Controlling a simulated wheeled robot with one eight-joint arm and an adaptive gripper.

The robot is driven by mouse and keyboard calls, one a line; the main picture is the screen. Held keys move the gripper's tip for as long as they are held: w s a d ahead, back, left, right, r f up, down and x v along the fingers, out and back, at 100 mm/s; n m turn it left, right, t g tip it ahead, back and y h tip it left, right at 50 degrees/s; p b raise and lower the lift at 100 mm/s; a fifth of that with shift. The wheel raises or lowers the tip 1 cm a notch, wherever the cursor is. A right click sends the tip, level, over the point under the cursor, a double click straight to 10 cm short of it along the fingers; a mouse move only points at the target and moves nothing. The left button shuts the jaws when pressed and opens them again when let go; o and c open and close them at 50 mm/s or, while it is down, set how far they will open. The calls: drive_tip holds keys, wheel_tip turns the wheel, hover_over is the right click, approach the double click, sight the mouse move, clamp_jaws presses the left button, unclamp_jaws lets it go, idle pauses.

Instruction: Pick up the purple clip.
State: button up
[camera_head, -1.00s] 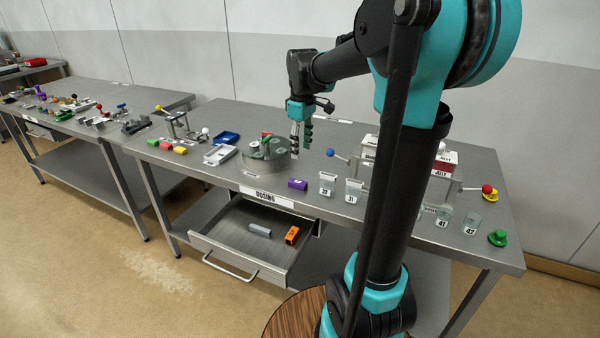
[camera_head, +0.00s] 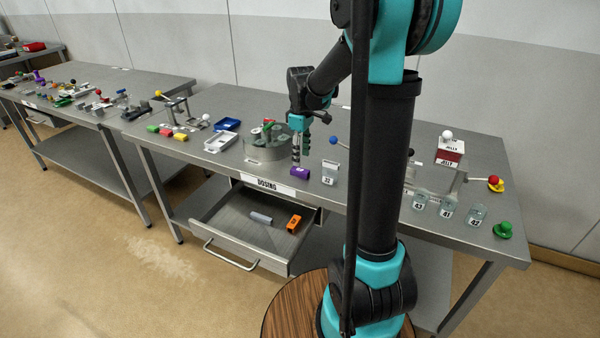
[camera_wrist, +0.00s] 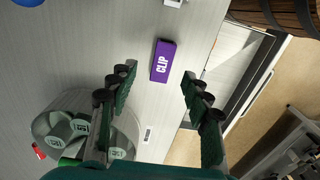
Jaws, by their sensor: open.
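The purple clip (camera_head: 301,173) lies on the steel table near its front edge, to the right of the DOSING label. In the wrist view the clip (camera_wrist: 163,61) shows its white CLIP lettering and lies ahead of the fingertips, between their lines. My gripper (camera_head: 300,160) is just above and behind the clip in the head view. In the wrist view my gripper (camera_wrist: 158,75) has its two green-and-black fingers wide apart with nothing between them. The clip is not touched by either finger, as far as I can see.
A round metal container (camera_head: 266,147) with green-lidded pieces stands left of my gripper. The open drawer (camera_head: 250,225) below holds an orange block (camera_head: 294,224) and a grey one (camera_head: 261,218).

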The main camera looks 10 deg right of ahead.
sight(300, 170)
drive_tip(key=shift+s+a+f, duration=0.1)
drive_tip(key=shift+a+f, duration=0.05)
drive_tip(key=shift+f, duration=1.2)
drive_tip(key=shift+a+f, duration=0.1)
drive_tip(key=shift+f, duration=1.2)
drive_tip(key=c, duration=0.9)
